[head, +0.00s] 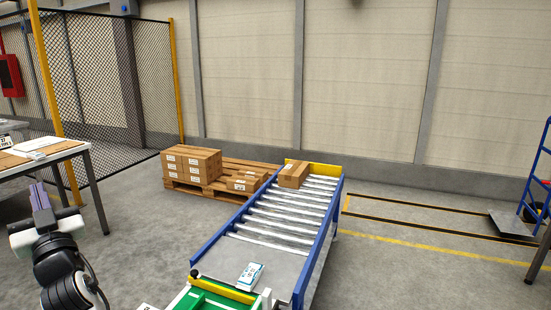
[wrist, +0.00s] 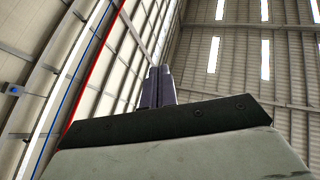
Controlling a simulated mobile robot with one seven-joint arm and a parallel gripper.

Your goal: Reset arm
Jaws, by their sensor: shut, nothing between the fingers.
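My gripper (head: 39,195) is at the left of the head view, raised and pointing up, with its dark fingers together and nothing between them. The fingers also show in the wrist view (wrist: 157,86), side by side against the wall and ceiling of the hall. My gripper stands apart from the conveyor and appears near the right end of the table at the left. No object touches it.
A roller conveyor (head: 285,209) with blue sides bears a carton (head: 294,174) at its far end and a white-and-blue item (head: 250,275) at its near end. A pallet (head: 228,181) with cartons stands behind. A table (head: 62,148) stands left. Floor on the right is mostly clear.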

